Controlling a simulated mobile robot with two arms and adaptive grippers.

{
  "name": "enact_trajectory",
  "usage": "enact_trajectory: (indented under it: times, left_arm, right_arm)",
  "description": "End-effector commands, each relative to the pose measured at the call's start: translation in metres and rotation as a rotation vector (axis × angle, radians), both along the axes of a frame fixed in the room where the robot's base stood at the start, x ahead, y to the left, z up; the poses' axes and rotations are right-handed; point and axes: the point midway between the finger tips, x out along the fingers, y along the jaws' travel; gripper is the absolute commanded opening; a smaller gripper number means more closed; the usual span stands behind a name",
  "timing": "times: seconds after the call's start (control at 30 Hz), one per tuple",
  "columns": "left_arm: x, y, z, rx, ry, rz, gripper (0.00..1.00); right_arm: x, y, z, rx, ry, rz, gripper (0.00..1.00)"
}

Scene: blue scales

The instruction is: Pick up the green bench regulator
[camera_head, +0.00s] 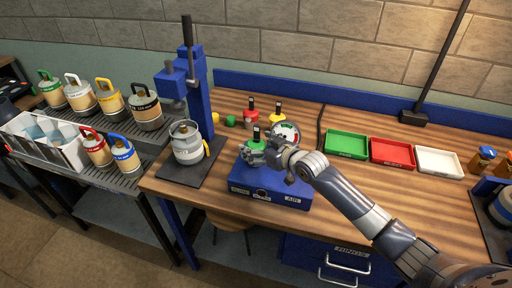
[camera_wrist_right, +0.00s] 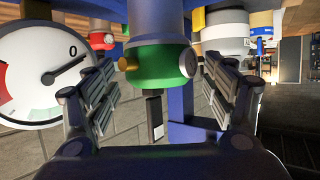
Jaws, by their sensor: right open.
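The green bench regulator (camera_head: 255,144) stands on the blue box-like stand on the bench, with a dark upright part on top. My right gripper (camera_head: 262,156) is at it from the right and partly covers it. In the right wrist view the picture is upside down, and the regulator's green body (camera_wrist_right: 165,66) sits between the two spread fingers of my right gripper (camera_wrist_right: 160,95). Gaps show between the body and both finger pads, so the gripper is open and not closed on it. My left gripper is not in view.
A round white gauge (camera_head: 289,131) is close beside the gripper. Red (camera_head: 251,109) and yellow (camera_head: 275,114) regulators stand behind. A grey cylinder (camera_head: 187,145) is on the blue press at left. Green (camera_head: 346,144), red (camera_head: 392,153) and white (camera_head: 438,161) trays lie at right.

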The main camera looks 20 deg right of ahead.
Motion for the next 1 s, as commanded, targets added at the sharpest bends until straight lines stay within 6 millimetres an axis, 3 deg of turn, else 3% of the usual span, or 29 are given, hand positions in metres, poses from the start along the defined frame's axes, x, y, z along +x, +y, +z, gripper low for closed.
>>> enact_trajectory:
  times: [0.4,0.67,1.0]
  left_arm:
    - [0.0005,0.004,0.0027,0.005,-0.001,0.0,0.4]
    - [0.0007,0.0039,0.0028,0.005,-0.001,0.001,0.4]
    - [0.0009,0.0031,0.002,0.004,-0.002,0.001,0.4]
  right_arm:
    - [0.0109,0.004,-0.006,-0.001,0.0,0.0,0.77]
    - [0.0108,0.0038,-0.0059,-0.001,0.001,0.0,0.2]
    - [0.0114,0.0038,-0.0031,0.0,-0.004,0.0,0.17]
